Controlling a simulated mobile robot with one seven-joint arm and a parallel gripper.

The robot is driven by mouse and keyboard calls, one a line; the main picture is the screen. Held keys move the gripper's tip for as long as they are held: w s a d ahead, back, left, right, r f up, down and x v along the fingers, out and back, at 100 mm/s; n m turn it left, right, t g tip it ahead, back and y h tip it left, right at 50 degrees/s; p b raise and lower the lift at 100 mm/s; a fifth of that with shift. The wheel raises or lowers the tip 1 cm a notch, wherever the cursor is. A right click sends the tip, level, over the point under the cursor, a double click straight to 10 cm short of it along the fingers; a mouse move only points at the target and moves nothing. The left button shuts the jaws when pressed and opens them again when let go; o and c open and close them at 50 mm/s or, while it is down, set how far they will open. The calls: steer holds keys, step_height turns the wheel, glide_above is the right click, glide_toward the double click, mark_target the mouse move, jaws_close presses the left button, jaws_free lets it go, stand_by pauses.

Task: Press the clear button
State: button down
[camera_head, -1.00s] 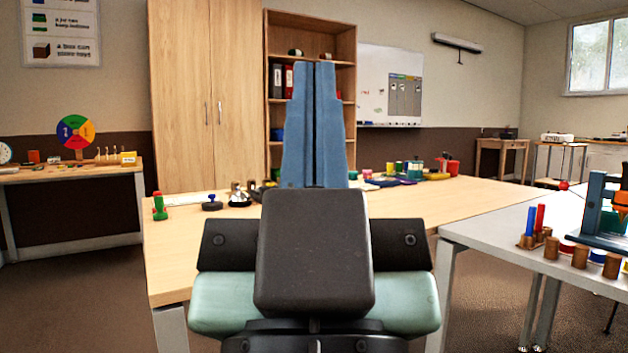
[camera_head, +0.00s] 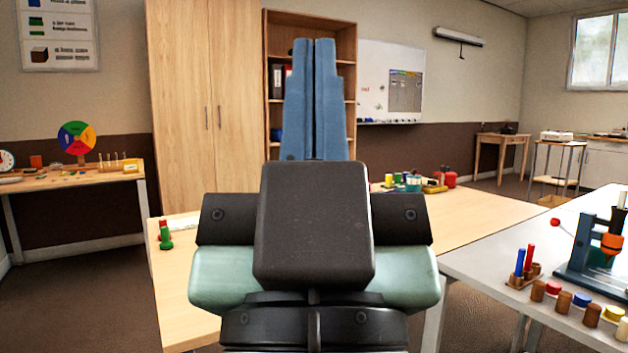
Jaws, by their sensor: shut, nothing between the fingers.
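My gripper (camera_head: 313,45) is in the middle of the view. Its two blue fingers point up and are shut against each other, with nothing between them. My gripper's dark body hides the middle of the wooden table (camera_head: 480,218). I cannot make out a clear button; some round coloured caps on the right table could be buttons, including a red cap (camera_head: 553,287), a blue cap (camera_head: 581,299) and a yellow cap (camera_head: 614,312). No label shows on them. My gripper is well to the left of these caps and apart from them.
A grey table (camera_head: 480,262) at right holds a blue stand (camera_head: 590,245) and a peg block (camera_head: 522,278). Coloured items, with a red container (camera_head: 450,178), stand on the wooden table's far side. A green piece (camera_head: 166,240) stands at its left edge. Floor at left is free.

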step_height(320, 180, up, 40)
steer(key=p, duration=3.7)
steer(key=shift+r+p, duration=0.15)
steer(key=shift+p, duration=0.2)
